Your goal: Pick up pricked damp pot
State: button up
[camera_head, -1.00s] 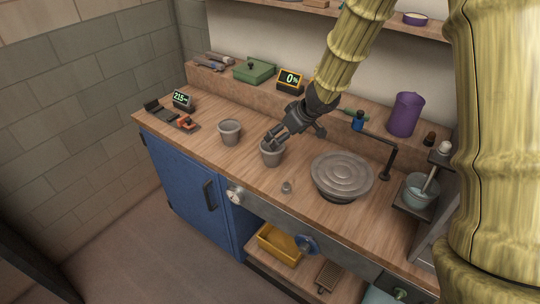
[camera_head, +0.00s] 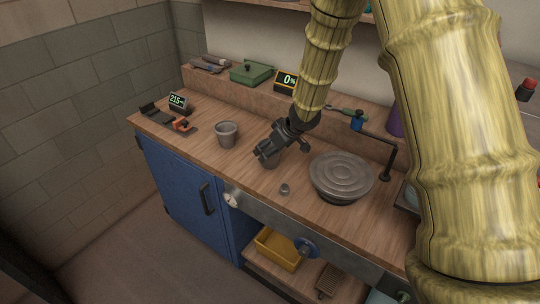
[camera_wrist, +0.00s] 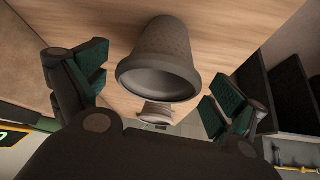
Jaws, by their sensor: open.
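A grey pot (camera_head: 270,163) stands on the wooden worktop below my gripper (camera_head: 265,154), largely hidden by it in the head view. In the wrist view this pot (camera_wrist: 165,45) looks dark grey with a finely dotted wall and a wide rim facing the camera. My gripper (camera_wrist: 158,82) is open, with its green-padded fingers on either side of the pot; I see gaps between pads and wall. A second grey pot (camera_head: 227,133) stands upright to the left, apart from the gripper. Its surface is too small to read for pricks.
A round grey wheel (camera_head: 341,175) lies to the right, with a small grey cup (camera_head: 284,188) in front. A green box (camera_head: 251,73) stands on the back ledge.

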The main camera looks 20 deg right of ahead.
jog(key=shift+x, duration=1.3)
jog(key=c, duration=1.1)
jog(key=shift+r, duration=0.1)
